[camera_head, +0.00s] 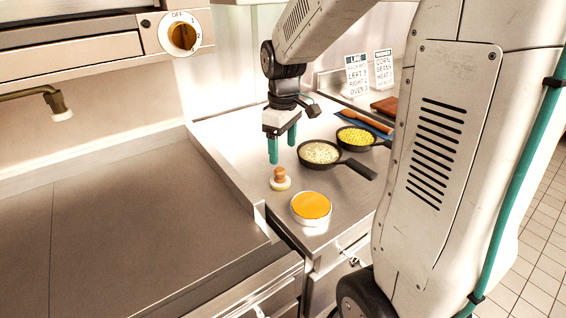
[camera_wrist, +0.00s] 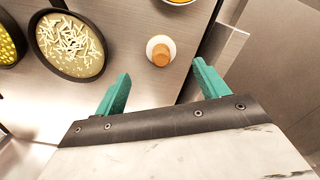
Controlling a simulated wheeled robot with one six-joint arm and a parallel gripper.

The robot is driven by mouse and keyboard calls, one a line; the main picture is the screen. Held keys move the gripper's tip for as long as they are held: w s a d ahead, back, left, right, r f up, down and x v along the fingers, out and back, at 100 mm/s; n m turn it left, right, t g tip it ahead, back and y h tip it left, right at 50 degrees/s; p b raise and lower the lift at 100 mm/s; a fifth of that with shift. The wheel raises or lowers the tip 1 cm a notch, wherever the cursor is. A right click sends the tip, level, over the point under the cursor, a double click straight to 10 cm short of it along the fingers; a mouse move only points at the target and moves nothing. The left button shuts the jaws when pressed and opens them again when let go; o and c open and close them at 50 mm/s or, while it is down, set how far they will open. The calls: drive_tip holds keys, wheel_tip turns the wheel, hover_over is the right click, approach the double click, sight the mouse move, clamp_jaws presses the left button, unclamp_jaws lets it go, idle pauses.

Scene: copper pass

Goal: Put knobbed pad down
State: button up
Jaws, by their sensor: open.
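The knobbed pad (camera_head: 281,183) is a pale round disc with an upright tan wooden knob. It stands on the steel counter, between the orange-filled round dish and the griddle's raised side wall. In the wrist view the pad (camera_wrist: 153,43) lies beyond the fingertips, roughly between their lines. My gripper (camera_head: 282,149) has two teal fingers, apart and empty, above and slightly behind the pad. It also shows in the wrist view (camera_wrist: 163,75). Nothing is between the fingers.
A pan of pale shreds (camera_head: 320,153) and a pan of yellow corn (camera_head: 356,138) sit to the right. The orange-filled dish (camera_head: 311,207) is near the front edge. The flat griddle (camera_head: 120,235) is left, behind a raised steel wall (camera_head: 226,172). Two sign cards stand at the back.

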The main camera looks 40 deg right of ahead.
drive_tip(key=s+a+r+m, duration=0.2)
drive_tip(key=s+a+r, duration=0.45)
drive_tip(key=s, duration=0.35)
drive_tip(key=s+a+m+t, duration=0.1)
drive_tip(key=s+a+m, duration=0.2)
drive_tip(key=s, duration=0.9)
drive_tip(key=shift+a, duration=0.4)
drive_tip(key=shift+s+r, duration=0.1)
